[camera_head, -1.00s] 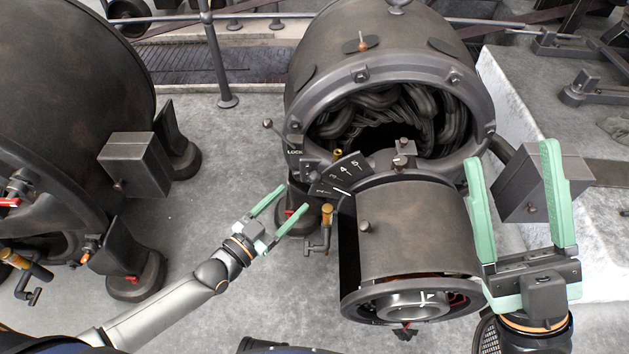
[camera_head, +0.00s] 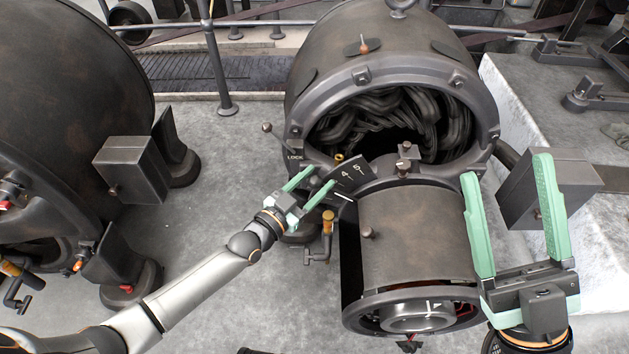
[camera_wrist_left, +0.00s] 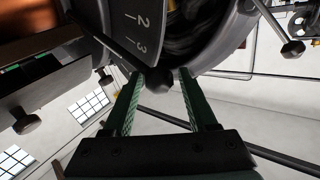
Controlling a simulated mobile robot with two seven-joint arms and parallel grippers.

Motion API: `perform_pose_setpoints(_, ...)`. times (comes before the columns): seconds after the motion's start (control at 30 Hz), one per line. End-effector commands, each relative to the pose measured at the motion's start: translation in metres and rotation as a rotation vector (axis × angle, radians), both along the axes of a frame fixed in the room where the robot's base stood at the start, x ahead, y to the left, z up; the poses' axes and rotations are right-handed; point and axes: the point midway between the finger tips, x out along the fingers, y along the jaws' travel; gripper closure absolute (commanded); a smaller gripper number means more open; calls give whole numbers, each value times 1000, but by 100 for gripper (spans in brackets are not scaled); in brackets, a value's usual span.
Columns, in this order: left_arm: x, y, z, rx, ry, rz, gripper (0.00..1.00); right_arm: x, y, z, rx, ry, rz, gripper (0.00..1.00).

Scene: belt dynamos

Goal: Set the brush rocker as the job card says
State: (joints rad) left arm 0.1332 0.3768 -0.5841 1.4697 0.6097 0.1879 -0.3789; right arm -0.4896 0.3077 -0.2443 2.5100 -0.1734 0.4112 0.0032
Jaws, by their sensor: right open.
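The dark scale plate (camera_head: 350,172) with white numbers sits at the lower left of the open machine's rim; 4 and 5 show in the head view, 2 and 3 in the left wrist view (camera_wrist_left: 138,32). A white mark lies below it. My left gripper (camera_head: 314,180) is open at the plate's left end. In the left wrist view a dark round knob (camera_wrist_left: 156,80) sits between or just beyond its fingertips (camera_wrist_left: 165,85); I cannot tell whether they touch. My right gripper (camera_head: 507,172) is open and empty at the right. No job card is recognisable.
A ball-ended lever (camera_head: 267,127) stands by the LOCK label (camera_head: 295,157) on the rim. A brass-handled cock (camera_head: 327,222) hangs below my left gripper. The brown cylinder (camera_head: 415,230) stands in front of the opening.

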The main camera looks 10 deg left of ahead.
Motion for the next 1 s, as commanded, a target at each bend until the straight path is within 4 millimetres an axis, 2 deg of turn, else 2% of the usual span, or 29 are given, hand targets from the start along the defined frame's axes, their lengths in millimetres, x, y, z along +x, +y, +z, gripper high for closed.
perform_pose_setpoints(0.07,0,0,0,0,0,0,52,0,0,0,-1,0,0,30)
perform_pose_setpoints(0.5,0,0,0,1,0,0,100,0,0,0,-4,-2,0,30)
perform_pose_setpoints(1.0,0,0,0,2,-1,0,100,0,0,0,-3,-3,0,30)
